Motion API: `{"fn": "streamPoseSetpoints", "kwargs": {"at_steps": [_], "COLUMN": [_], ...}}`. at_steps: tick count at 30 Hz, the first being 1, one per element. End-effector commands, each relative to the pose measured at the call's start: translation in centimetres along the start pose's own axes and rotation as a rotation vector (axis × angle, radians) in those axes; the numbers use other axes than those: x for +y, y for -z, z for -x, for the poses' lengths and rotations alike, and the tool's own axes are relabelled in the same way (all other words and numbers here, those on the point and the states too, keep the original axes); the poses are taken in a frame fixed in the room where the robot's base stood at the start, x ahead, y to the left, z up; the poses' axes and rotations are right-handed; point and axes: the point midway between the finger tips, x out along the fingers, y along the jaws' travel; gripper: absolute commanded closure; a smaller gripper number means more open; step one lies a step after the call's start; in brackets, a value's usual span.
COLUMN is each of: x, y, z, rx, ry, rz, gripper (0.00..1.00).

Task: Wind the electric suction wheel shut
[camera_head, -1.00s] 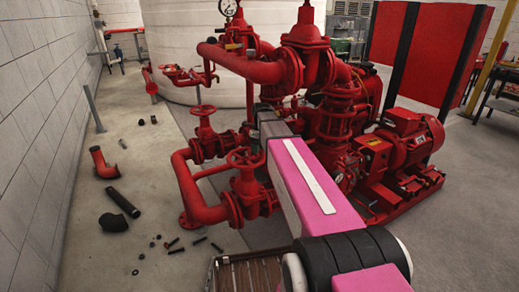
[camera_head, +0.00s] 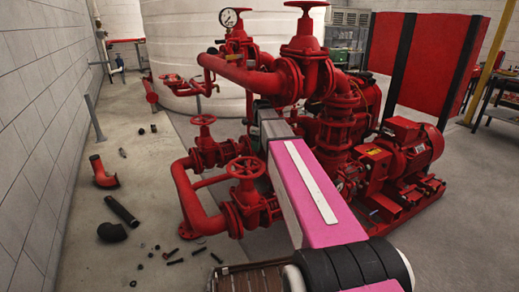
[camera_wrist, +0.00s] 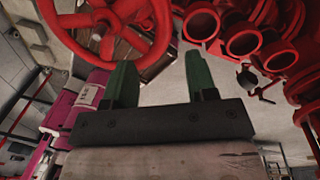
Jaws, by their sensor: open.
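A red spoked handwheel (camera_wrist: 62,38) fills the upper left of the wrist view, close beyond my fingertips. My gripper (camera_wrist: 160,78) is open, with its two green fingers apart and nothing seen between them. The wheel's rim lies above and around the left finger; I cannot tell whether they touch. In the head view several red handwheels show on the pump piping: two low ones, one nearer (camera_head: 245,168) and one farther (camera_head: 203,119), and a large one at the top (camera_head: 306,5). My arm hides the gripper there, so I cannot tell which wheel it is at.
Red pipework and the motor (camera_head: 410,150) crowd the space around my arm. Open red pipe ends (camera_wrist: 243,38) show at the wrist view's upper right. Loose fittings, including a black pipe (camera_head: 121,210), lie on the floor by the left wall. A white tank (camera_head: 175,60) stands behind.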

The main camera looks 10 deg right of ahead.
Motion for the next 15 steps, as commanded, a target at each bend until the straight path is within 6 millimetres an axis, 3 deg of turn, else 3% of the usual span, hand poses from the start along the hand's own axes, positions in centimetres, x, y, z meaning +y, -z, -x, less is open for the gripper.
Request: {"fn": "streamPoseSetpoints", "kwargs": {"at_steps": [7, 15], "x": [0.0, 0.0], "y": [0.0, 0.0], "z": [1.5, 1.9], "rx": [-0.001, 0.000], "ry": [0.001, 0.000], "rz": [0.000, 0.000], "gripper": [0.48, 0.48]}}
